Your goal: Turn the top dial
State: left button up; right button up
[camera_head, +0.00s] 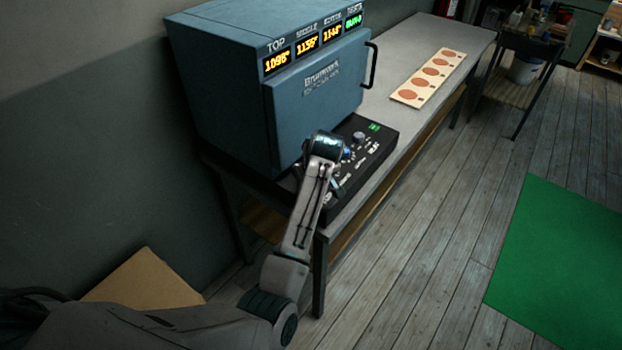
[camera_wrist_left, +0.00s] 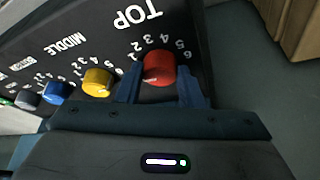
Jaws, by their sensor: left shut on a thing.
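The red top dial (camera_wrist_left: 159,68) sits on the black control panel (camera_wrist_left: 190,25), under the label TOP and a ring of numbers in the left wrist view. My left gripper (camera_wrist_left: 160,88) has a blue finger on each side of the red dial and is shut on it. In the head view my left arm reaches over the front of the control panel (camera_head: 378,137), and my left gripper's fingers are mostly hidden behind the wrist. The blue kiln (camera_head: 225,95) stands behind the panel, with lit readouts along its top edge. My right gripper is not in view.
A yellow dial (camera_wrist_left: 98,82) and a blue dial (camera_wrist_left: 56,92) stand beside the red one, with more knobs beyond. A board with several orange discs (camera_head: 430,77) lies on the table (camera_head: 455,37). A green mat (camera_head: 560,265) lies on the wooden floor at right.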

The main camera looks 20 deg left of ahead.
pick_arm(q)
jog(key=m+p, duration=0.2)
jog(key=m+t+h+p, duration=0.1)
jog(key=m+p, duration=0.1)
jog(key=p, duration=0.1)
jog(key=m+h+p, duration=0.1)
jog(key=m+p, duration=0.1)
jog(key=p, duration=0.1)
jog(key=shift+s+a+r+m, duration=0.1)
jog(key=shift+a+r+m, duration=0.2)
jog(key=shift+f+m+h+p, duration=0.1)
jog(key=shift+m+h+p, duration=0.3)
jog(key=shift+m+p, duration=0.45)
jog(key=shift+f+m+h+p, duration=0.15)
jog(key=shift+m+h+p, duration=0.4)
jog(key=shift+m, duration=0.9)
jog(key=o, duration=1)
jog(key=shift+c, duration=0.2)
jog(key=shift+f, duration=0.15)
jog(key=b+v, duration=0.3)
jog(key=v, duration=0.7)
jog(key=shift+a+r, duration=0.15)
jog(key=shift+r, duration=0.2)
